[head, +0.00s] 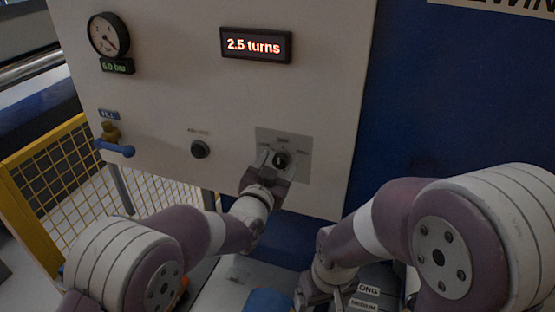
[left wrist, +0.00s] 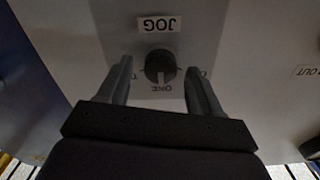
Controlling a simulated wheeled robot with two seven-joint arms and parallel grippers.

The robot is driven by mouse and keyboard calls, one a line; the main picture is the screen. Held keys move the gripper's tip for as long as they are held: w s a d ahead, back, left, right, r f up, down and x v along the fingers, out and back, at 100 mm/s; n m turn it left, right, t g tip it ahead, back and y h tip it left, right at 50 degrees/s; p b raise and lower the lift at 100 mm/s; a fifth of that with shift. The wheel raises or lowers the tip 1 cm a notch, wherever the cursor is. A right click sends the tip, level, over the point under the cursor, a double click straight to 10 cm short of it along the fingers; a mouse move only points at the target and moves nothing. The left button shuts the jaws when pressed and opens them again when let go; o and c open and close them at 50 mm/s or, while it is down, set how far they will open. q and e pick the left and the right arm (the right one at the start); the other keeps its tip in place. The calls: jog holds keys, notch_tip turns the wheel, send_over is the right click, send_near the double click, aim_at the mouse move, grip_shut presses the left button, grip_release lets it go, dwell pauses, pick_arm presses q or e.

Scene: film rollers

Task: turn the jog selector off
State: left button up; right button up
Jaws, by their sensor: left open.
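The jog selector (head: 281,159) is a dark round knob on a grey plate (head: 304,142) low on the pale panel. In the left wrist view the knob (left wrist: 160,66) shows upside down beside its JOG label (left wrist: 159,24). Its pale pointer mark faces the label that seems to read ONCE (left wrist: 154,88). My left gripper (head: 274,158) is open in front of the knob. Its fingers (left wrist: 159,68) stand on either side of the knob with gaps showing, so they do not grip it. My right gripper is mostly hidden low in the head view, and its jaws are unclear.
A lit display (head: 256,45) reads 2.5 turns. A pressure gauge (head: 108,35), a dark push button (head: 200,149) and a blue-handled valve (head: 115,148) are on the panel to the left. A yellow mesh guard (head: 50,165) stands at far left.

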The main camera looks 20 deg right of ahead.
pick_arm(q)
jog(key=shift+w+d+f, duration=0.15)
jog(key=shift+w+d, duration=0.05)
jog(key=shift+w, duration=0.15)
jog(key=c, duration=1.1)
jog(key=shift+o, duration=0.2)
jog(key=shift+f+n+b, duration=0.15)
jog(key=shift+n+b, duration=0.35)
jog(key=shift+b, duration=0.35)
jog(key=n+b, duration=0.8)
jog(key=b, duration=0.2)
jog(key=shift+a+b, duration=0.15)
jog(key=shift+b, duration=0.15)
jog(key=shift+n+b, duration=1.3)
jog(key=shift+n, duration=0.2)
jog(key=o, duration=1.1)
jog(key=shift+c, duration=0.2)
